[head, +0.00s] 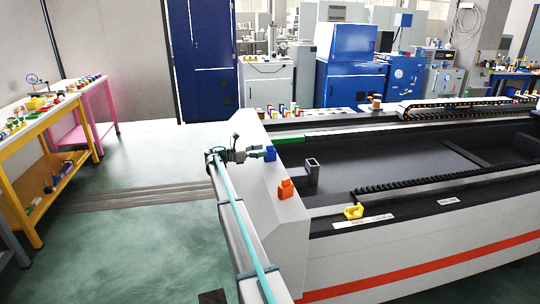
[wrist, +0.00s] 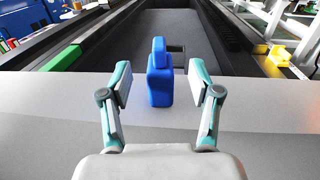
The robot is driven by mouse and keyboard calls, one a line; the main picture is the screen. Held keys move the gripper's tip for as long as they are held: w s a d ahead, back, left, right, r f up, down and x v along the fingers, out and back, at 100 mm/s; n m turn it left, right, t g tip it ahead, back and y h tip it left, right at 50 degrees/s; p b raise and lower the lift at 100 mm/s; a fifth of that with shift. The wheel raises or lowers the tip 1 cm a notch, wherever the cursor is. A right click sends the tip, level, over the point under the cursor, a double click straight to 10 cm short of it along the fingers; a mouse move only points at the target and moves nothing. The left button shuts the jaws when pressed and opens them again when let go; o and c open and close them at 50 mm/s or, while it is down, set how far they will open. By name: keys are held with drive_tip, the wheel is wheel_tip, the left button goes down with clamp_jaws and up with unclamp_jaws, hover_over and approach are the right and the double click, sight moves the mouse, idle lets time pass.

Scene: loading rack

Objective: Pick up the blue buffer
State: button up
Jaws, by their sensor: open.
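The blue buffer (wrist: 160,82) stands upright on the light grey top of the machine's edge, ahead of my gripper in the wrist view. It has a wide lower body and a narrower upper block. In the head view, the blue buffer (head: 270,153) shows just beyond the end of my arm. My gripper (wrist: 162,90) is open, with one finger on each side of the buffer in the picture and a visible gap on both sides. The same gripper (head: 252,154) is small in the head view, next to the buffer. Nothing is held.
An orange block (head: 286,189) sits on the same ledge, nearer the head camera. A yellow part (head: 353,212) lies on the machine's front rail. A green strip (head: 288,140) lies along the back rail, also seen in the wrist view (wrist: 62,60). A dark recessed bed lies beyond the ledge.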

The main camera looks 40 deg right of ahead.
sight(270, 150)
drive_tip(key=p+x, duration=0.1)
drive_tip(key=x, duration=0.3)
drive_tip(key=shift+s+d+p, duration=0.1)
drive_tip(key=shift+d+p, duration=0.25)
drive_tip(key=shift+d, duration=0.05)
clamp_jaws()
